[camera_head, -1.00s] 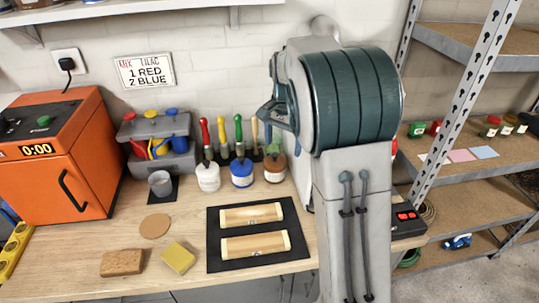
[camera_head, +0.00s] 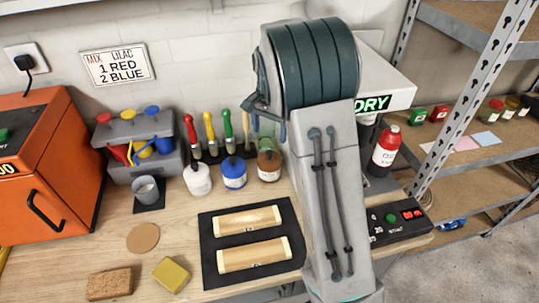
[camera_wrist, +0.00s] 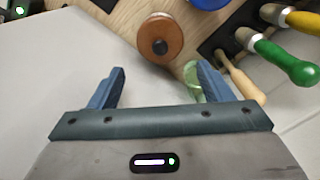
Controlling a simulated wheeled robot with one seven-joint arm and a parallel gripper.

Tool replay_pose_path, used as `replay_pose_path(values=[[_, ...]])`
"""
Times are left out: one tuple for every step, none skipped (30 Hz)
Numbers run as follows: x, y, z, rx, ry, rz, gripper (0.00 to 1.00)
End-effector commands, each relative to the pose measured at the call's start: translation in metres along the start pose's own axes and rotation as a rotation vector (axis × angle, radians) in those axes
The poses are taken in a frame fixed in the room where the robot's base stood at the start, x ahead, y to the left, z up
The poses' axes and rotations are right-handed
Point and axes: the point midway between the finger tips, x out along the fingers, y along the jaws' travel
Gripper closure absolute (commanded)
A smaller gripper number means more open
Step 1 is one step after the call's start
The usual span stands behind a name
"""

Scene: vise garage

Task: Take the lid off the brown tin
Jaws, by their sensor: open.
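The brown tin (camera_head: 269,168) stands on the workbench at the right end of a row of paint tins, beside the blue one. In the wrist view its round brown lid (camera_wrist: 160,38) with a dark centre knob shows beyond my fingertips, roughly centred between them. My gripper (camera_wrist: 161,70) is open, with nothing between its two blue fingers. In the head view my arm hides most of the gripper, which hangs above and a little behind the tin, apart from it.
A white tin (camera_head: 197,181) and a blue tin (camera_head: 234,174) stand left of the brown one. Upright brushes with coloured handles (camera_head: 228,128) stand close behind. A black mat (camera_head: 207,232) with two wooden pieces lies in front. A red bottle (camera_head: 385,148) stands right of my arm.

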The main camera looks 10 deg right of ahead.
Motion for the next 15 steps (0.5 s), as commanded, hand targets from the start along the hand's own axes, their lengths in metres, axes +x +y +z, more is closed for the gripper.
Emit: replay_pose_path(values=[[0.009,0.001,0.001,-0.001,-0.003,0.004,0.27],[0.014,0.001,0.001,-0.001,-0.003,0.004,0.27],[0.02,0.0,0.001,-0.002,-0.002,0.003,0.27],[0.024,0.001,0.001,-0.002,-0.002,0.004,0.27],[0.028,0.001,0.0,-0.001,-0.001,0.003,0.27],[0.031,0.001,0.0,-0.001,-0.001,0.002,0.27],[0.033,0.001,0.0,0.0,-0.001,0.002,0.27],[0.035,0.001,0.0,0.0,0.0,0.001,0.27],[0.037,0.001,-0.001,0.001,0.0,0.001,0.27],[0.039,0.001,-0.001,0.001,0.0,0.001,0.27],[0.042,0.001,-0.001,0.002,-0.001,0.002,0.27],[0.047,0.002,-0.001,0.002,-0.002,0.003,0.27],[0.051,0.002,-0.001,0.003,-0.002,0.003,0.27],[0.056,0.002,-0.001,0.003,-0.003,0.004,0.27],[0.063,0.002,-0.001,0.003,-0.002,0.004,0.27]])
